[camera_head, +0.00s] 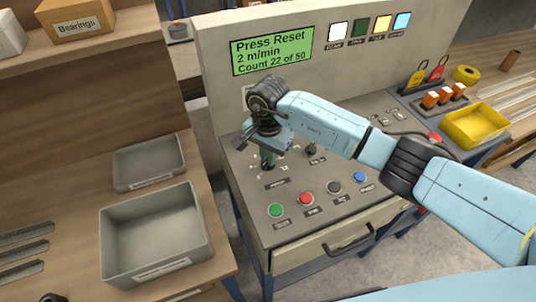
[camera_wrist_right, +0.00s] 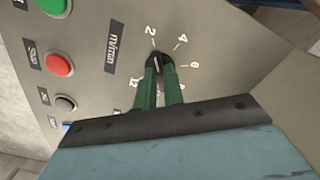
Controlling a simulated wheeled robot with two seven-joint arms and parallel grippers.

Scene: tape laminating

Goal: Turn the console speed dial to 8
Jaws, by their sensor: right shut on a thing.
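The console (camera_head: 335,222) stands in the middle of the head view with a sloped panel. Its display (camera_head: 271,50) reads "Press Reset", "2 m/min", "Count 22 of 50". The black speed dial (camera_wrist_right: 159,61) shows in the right wrist view, with numbers including 2, 4 and 12 around it and the label "m/min" beside it. The dial's tip lies near the 2. My right gripper (camera_wrist_right: 160,78) has its green fingers shut on the dial and hides part of the scale. In the head view my right gripper (camera_head: 267,158) reaches down to the panel's left side. My left gripper is not in view.
Green (camera_head: 275,210), red (camera_head: 305,199), black (camera_head: 334,187) and blue (camera_head: 359,176) buttons line the panel's front. Another small knob (camera_head: 311,148) sits right of the gripper. Grey bins (camera_head: 205,225) stand left, a yellow tray (camera_head: 476,126) right.

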